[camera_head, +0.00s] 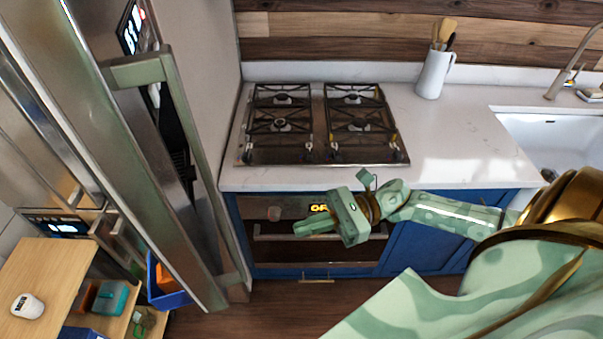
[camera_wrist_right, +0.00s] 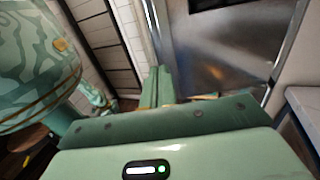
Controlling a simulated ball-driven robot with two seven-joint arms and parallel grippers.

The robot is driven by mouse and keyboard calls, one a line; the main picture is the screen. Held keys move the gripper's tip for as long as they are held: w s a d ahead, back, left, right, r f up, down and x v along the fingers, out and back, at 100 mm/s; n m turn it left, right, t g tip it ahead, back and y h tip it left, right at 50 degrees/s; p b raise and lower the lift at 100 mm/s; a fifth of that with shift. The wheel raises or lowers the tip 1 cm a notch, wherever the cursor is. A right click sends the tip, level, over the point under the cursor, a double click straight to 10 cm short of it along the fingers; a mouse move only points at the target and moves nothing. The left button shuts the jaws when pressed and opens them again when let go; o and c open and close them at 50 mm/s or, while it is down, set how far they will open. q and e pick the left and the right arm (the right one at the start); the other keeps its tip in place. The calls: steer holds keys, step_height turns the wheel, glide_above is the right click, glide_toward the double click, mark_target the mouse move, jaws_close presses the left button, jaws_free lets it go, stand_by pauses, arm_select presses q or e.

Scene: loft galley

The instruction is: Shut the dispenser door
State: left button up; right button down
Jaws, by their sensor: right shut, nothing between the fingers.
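The tall steel door with a long bar handle (camera_head: 190,130) stands at the left of the head view, seen nearly edge-on. A dark dispenser panel with a lit display (camera_head: 131,28) shows on it, partly hidden behind the handle. The door appears to stand out from its cabinet; how far is hard to tell. My right gripper (camera_head: 303,228) is shut and empty, to the right of the door and apart from it, in front of the oven. In the right wrist view its fingers (camera_wrist_right: 158,87) point toward a steel panel (camera_wrist_right: 220,55). My left gripper is not in view.
A gas hob (camera_head: 320,125) sits on the white counter (camera_head: 450,130), with a utensil jug (camera_head: 434,74) and a sink (camera_head: 550,140) to the right. An oven (camera_head: 315,250) is below. A wooden shelf unit (camera_head: 35,265) and a blue bin (camera_head: 165,290) stand lower left.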

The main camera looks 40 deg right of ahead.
mark_target(235, 246)
steer(key=p+x, duration=0.3)
steer(key=x, duration=0.7)
steer(key=shift+r+p, duration=0.15)
steer(key=shift+p, duration=0.2)
steer(key=shift+w+a, duration=0.15)
steer(key=shift+a, duration=0.4)
steer(key=shift+a, duration=0.1)
